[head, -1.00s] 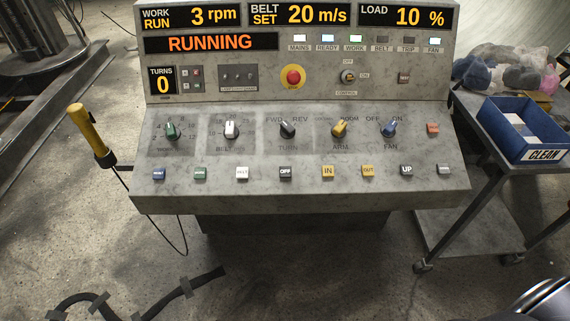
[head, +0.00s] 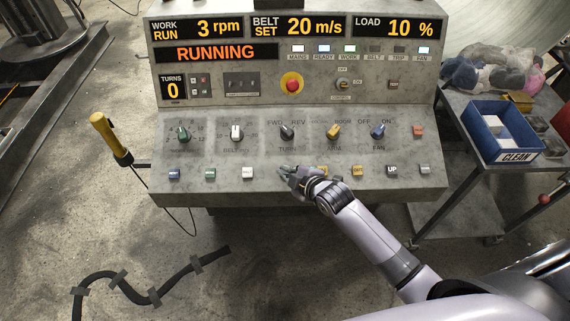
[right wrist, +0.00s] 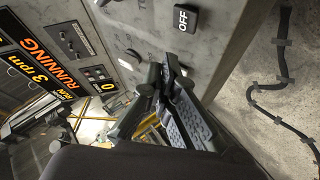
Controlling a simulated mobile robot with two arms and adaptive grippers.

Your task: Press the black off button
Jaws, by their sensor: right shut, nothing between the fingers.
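The black OFF button (right wrist: 185,18) shows near the top of the right wrist view, its white label turned sideways. It sits on the sloped grey panel (head: 190,190). In the head view my right gripper (head: 287,172) covers its place in the bottom button row. The gripper is shut and empty. In the right wrist view its dark fingertips (right wrist: 166,68) are close to the panel and a little apart from the button in the picture. I cannot tell whether they touch the panel. My left gripper is not in view.
A white button (head: 247,172) lies left of the gripper, and a yellow button (head: 322,169), partly covered, lies right. Knobs (head: 287,132) stand above. The display reads RUNNING (head: 216,53). A red stop button (head: 292,85) is higher up. A cart with a blue bin (head: 502,130) stands right.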

